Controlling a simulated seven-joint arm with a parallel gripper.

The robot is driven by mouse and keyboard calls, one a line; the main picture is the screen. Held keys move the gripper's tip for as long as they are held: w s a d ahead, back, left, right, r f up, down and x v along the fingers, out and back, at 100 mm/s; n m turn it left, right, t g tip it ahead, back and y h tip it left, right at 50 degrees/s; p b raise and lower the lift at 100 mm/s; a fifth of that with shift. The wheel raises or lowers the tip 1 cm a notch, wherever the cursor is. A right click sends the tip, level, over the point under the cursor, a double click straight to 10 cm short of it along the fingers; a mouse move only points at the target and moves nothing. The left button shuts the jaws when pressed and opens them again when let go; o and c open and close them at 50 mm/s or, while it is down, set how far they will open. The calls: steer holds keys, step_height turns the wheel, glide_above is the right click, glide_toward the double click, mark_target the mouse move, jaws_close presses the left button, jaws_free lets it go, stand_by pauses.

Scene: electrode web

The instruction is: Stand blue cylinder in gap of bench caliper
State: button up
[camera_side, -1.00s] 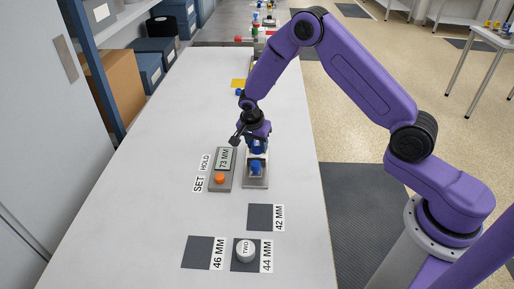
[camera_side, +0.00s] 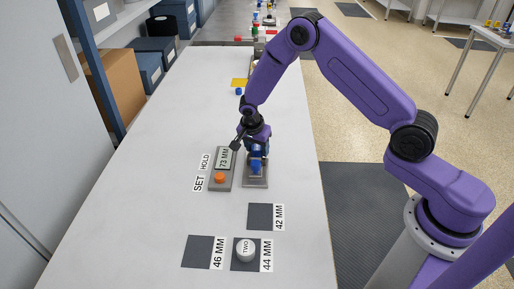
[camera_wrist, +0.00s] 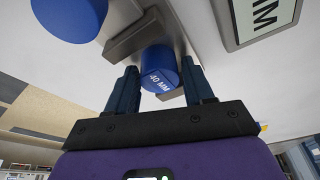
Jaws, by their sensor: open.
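The bench caliper (camera_side: 255,184) is a grey device lying on the table under my gripper. A blue cylinder marked 40 MM (camera_wrist: 158,68) shows in the wrist view beside a grey caliper jaw (camera_wrist: 131,36). My gripper (camera_wrist: 163,76) is open, with one finger on each side of this cylinder. A second blue round piece (camera_wrist: 70,14) is at the upper left of the wrist view, and blue also shows on the caliper in the side view (camera_side: 256,167). My gripper (camera_side: 257,153) hides part of the caliper, and I cannot tell how the cylinder's base rests.
Left of the caliper is a grey readout box (camera_side: 222,170) showing 73 MM, with an orange button (camera_side: 219,178). Nearer are dark pads labelled 42 MM (camera_side: 260,216), 46 MM (camera_side: 198,251) and 44 MM, the last with a white TWO piece (camera_side: 245,250) on it.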

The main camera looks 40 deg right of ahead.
steer(key=s+a+r+n, duration=0.3)
steer(key=s+r, duration=0.1)
steer(key=r, duration=0.4)
steer(key=s+a+r+n, duration=0.3)
steer(key=s+a+r, duration=0.1)
steer(key=r, duration=0.4)
steer(key=s+d+r+n+y, duration=0.1)
steer(key=s+d+r+n, duration=0.1)
steer(key=s+n, duration=0.8)
steer(key=s+d+r+n+g+y, duration=0.1)
steer(key=s+r+n, duration=0.3)
steer(key=s+n, duration=0.6)
steer(key=s+d+y, duration=0.1)
steer(key=s, duration=0.9)
steer(key=shift+d+r, duration=0.15)
steer(key=shift+d, duration=0.1)
